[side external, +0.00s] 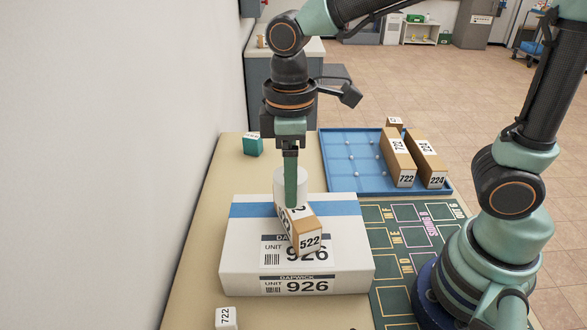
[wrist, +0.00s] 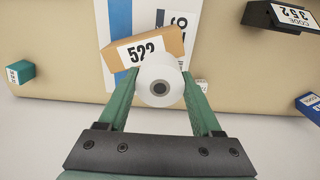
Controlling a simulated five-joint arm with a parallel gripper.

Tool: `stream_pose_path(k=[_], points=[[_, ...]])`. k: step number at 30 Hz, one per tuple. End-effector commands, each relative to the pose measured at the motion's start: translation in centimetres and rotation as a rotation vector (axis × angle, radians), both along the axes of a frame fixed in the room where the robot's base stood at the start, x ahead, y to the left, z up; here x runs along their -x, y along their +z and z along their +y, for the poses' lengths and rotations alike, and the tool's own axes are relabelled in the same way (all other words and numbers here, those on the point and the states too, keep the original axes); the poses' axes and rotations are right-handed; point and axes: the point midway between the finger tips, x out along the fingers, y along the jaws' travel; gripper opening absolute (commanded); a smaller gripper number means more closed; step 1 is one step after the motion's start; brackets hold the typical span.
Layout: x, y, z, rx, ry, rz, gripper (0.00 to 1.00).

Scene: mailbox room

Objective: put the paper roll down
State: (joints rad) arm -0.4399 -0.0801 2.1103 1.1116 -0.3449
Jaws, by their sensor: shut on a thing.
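The white paper roll (side external: 281,183) is between the green fingers of my gripper (side external: 291,200), which is shut on it. In the wrist view the roll (wrist: 150,91) shows end-on, with a dark hole at its centre, between the two fingers of my gripper (wrist: 160,76). The roll is upright over the white parcel marked 926 (side external: 240,255), just behind a brown carton marked 522 (side external: 307,240). I cannot tell whether the roll touches the parcel or the carton.
The 522 carton lies tilted on the parcel. A blue tray (side external: 345,182) with small white balls and brown cartons (side external: 398,160) is behind right. A dark green mat (side external: 395,265) lies right. A teal box (side external: 252,145) and a white 722 block (side external: 227,318) stand left.

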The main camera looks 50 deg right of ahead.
Motion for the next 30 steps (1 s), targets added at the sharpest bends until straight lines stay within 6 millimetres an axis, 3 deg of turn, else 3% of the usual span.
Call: stream_pose_path(k=[1,6,13,20,30], points=[[-0.9,-0.2,-1.9,0.001,-0.105,0.001,0.0],[-2.9,-0.7,-7.4,0.0,-0.425,0.0,0.0],[-3.8,-1.2,-12.5,0.0,-0.71,0.0,0.0],[-3.9,-1.3,-13.9,-0.001,-0.79,-0.001,0.0],[-3.8,-1.2,-12.9,-0.001,-0.736,-0.001,0.0]])
